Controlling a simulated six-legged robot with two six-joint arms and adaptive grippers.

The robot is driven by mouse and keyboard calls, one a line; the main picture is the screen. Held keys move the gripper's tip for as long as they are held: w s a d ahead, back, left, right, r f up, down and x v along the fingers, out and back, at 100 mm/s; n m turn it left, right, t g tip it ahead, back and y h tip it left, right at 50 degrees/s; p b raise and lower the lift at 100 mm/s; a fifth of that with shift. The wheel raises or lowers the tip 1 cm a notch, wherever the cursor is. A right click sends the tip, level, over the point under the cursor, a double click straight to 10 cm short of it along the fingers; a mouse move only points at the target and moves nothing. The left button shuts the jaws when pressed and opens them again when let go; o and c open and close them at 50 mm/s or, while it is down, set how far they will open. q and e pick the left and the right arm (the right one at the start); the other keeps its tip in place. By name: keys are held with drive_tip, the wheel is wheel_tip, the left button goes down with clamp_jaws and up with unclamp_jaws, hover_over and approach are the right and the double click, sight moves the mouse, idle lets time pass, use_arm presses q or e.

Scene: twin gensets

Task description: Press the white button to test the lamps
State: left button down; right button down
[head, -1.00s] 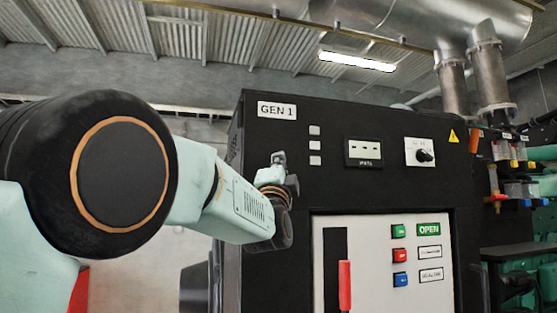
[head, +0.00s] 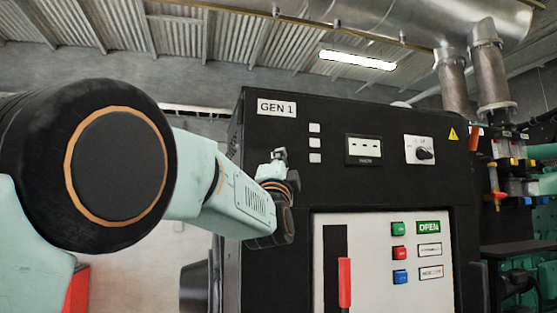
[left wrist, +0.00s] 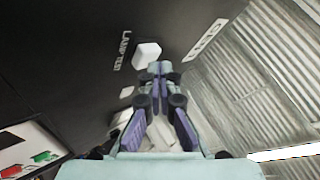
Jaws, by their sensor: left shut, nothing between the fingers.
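The white button shows in the left wrist view (left wrist: 147,54) as a raised pale block on the black panel, beside the "LAMP TEST" lettering (left wrist: 126,50). In the head view I cannot make it out; my gripper covers that area below the GEN 1 plate. My left gripper (head: 279,155) is shut and empty, in front of the panel. In the left wrist view its closed fingertips (left wrist: 160,68) appear right beside the button's lower right edge. I cannot tell whether they touch it. My right gripper is not in view.
Pale squares (head: 315,143) are stacked right of my gripper. Further right are a meter (head: 363,150) and a rotary switch (head: 425,152). Below is a white door (head: 375,285) with a red handle (head: 345,283) and green, red and blue buttons (head: 399,253).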

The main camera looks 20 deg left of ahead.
use_arm(q)
drive_tip(key=shift+s+d, duration=0.35)
drive_tip(key=shift+s, duration=0.15)
drive_tip(key=s+d+b, duration=0.1)
drive_tip(key=s, duration=0.1)
drive_tip(key=s+d+b, duration=0.1)
drive_tip(key=s+b, duration=0.1)
drive_tip(key=shift+d, duration=0.35)
drive_tip(key=shift+w+a+f, duration=0.1)
drive_tip(key=shift+w, duration=0.1)
drive_tip(key=shift+s, duration=0.2)
